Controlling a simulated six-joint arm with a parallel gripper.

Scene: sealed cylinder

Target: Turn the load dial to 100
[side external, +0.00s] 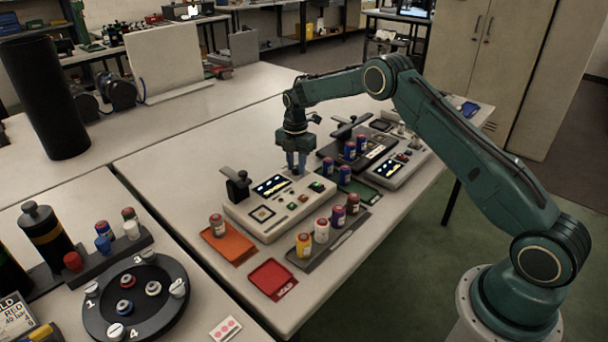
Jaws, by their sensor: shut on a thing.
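A cream control box (285,222) sits on the table in the middle of the side external view. It has a lit screen (271,186) and small green and red buttons. My gripper (297,170) points down at the back part of this box, right of the screen. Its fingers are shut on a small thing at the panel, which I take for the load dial. The fingers hide most of the dial, and its marks and setting are too small to read.
A black clamp (236,184) stands at the box's left. An orange tray (228,245) with a canister, a grey tray (310,262) with several canisters and a red tray (272,280) lie in front. More canisters and a second device (392,167) stand close on the right.

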